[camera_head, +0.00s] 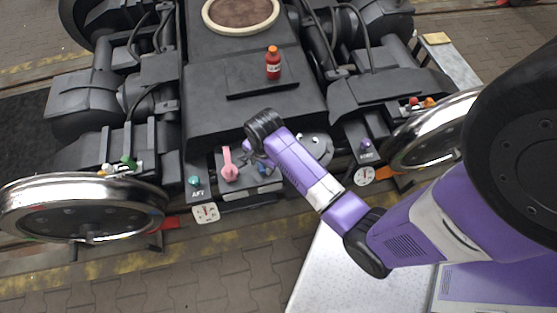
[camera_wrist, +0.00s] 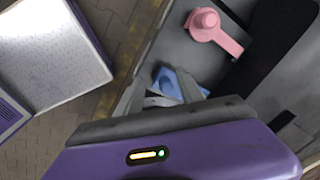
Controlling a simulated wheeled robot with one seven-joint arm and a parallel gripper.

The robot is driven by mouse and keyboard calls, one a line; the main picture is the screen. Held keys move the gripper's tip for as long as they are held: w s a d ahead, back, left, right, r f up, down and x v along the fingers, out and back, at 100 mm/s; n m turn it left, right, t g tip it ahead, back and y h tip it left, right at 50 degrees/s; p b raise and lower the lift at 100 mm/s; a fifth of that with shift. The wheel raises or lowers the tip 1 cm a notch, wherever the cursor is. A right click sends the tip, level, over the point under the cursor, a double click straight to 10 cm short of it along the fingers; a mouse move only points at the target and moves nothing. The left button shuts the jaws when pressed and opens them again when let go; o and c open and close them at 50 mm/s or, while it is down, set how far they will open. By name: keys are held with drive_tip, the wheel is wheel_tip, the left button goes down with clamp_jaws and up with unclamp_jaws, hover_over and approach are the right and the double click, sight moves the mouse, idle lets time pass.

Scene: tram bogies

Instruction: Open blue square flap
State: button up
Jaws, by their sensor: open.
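The blue square flap (camera_wrist: 167,79) shows in the wrist view between and just beyond my fingers, partly hidden by them. It looks like a small blue plate, and I cannot tell whether it is open or shut. In the head view a small patch of blue (camera_head: 262,169) shows just below my gripper (camera_head: 256,157). In the wrist view my gripper (camera_wrist: 160,92) is open, its fingers on either side of the flap with nothing held. I cannot tell whether they touch it.
A pink lever (camera_head: 229,166) stands close left of my gripper; it also shows in the wrist view (camera_wrist: 212,30). A teal knob (camera_head: 194,181) is further left, a round dial (camera_head: 206,213) below. A red bottle (camera_head: 273,63) stands on the dark bogie frame (camera_head: 215,110).

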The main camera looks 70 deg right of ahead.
drive_tip(key=s+a+f+n+t+h+b, duration=0.15)
drive_tip(key=s+a+n+t+b, duration=0.3)
drive_tip(key=a, duration=0.45)
drive_tip(key=s+a+r+n+t, duration=0.4)
drive_tip(key=s+r+n, duration=0.3)
drive_tip(key=r+n, duration=0.1)
drive_tip(key=shift+s+a+b, duration=0.2)
drive_tip(key=shift+s+b, duration=0.05)
drive_tip(key=shift+b, duration=0.05)
drive_tip(key=shift+r+n+y, duration=0.1)
drive_tip(key=shift+n+y, duration=0.15)
drive_tip(key=s+a+r+n+t, duration=0.1)
drive_tip(key=s+r+n+t, duration=0.1)
drive_tip(key=r, duration=0.7)
drive_tip(key=s+r+n+t+y, duration=0.1)
drive_tip(key=s+r+n+t, duration=0.2)
drive_tip(key=r, duration=0.5)
drive_tip(key=shift+s+a+r+n, duration=0.35)
drive_tip(key=shift+a+r+n, duration=0.05)
drive_tip(key=shift+n, duration=0.5)
